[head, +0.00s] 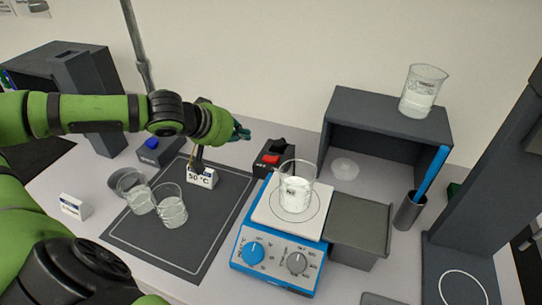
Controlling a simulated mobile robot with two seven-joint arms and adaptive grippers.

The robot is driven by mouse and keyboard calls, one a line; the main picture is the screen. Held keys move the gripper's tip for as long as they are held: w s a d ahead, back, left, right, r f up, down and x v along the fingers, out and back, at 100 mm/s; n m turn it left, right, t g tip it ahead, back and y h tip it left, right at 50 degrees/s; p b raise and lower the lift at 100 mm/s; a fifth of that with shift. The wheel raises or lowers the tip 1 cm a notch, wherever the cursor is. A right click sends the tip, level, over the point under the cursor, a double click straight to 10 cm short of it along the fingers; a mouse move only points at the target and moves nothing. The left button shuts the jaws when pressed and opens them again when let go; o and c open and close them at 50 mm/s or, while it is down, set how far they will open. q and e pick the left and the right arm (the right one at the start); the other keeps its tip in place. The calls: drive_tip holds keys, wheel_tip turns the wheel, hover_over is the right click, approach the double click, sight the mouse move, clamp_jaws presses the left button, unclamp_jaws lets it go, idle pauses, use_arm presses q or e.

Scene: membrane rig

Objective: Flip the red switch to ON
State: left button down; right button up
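The switch box (260,169) is a small black block with a red part (271,159) on its face and a black piece at its top. It stands behind the hotplate's left back corner. My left gripper (243,133) reaches in from the left, with teal fingertips just left of and above the switch box, seemingly apart from it. The fingers are small and seen side-on, so whether they are open or shut is unclear. Any ON marking is too small to read. My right gripper is out of view.
A blue and white hotplate (240,266) with a beaker (297,190) stands in front of the switch. Beakers (171,208) stand on the dark mat (190,255). A "50 °C" sign (202,180) is under my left arm. A grey shelf (350,104) is at right.

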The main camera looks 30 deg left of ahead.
use_arm(q)
drive_tip(key=p, duration=0.3)
hover_over(271, 161)
drive_tip(key=a, duration=0.2)
drive_tip(key=f, duration=0.3)
drive_tip(key=s+f, duration=0.1)
drive_tip(key=f, duration=0.1)
drive_tip(key=shift+d+f, duration=0.15)
drive_tip(key=shift+f, duration=0.15)
drive_tip(key=f, duration=0.1)
drive_tip(key=f+p, duration=0.1)
drive_tip(key=w+d+f, duration=0.1)
drive_tip(key=shift+d+f, duration=0.1)
drive_tip(key=shift+f, duration=0.05)
drive_tip(key=shift+d+f, duration=0.2)
drive_tip(key=shift+f, duration=0.35)
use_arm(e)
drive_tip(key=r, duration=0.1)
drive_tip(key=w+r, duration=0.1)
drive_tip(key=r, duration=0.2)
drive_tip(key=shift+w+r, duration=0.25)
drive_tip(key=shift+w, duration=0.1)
use_arm(q)
drive_tip(key=shift+w, duration=0.1)
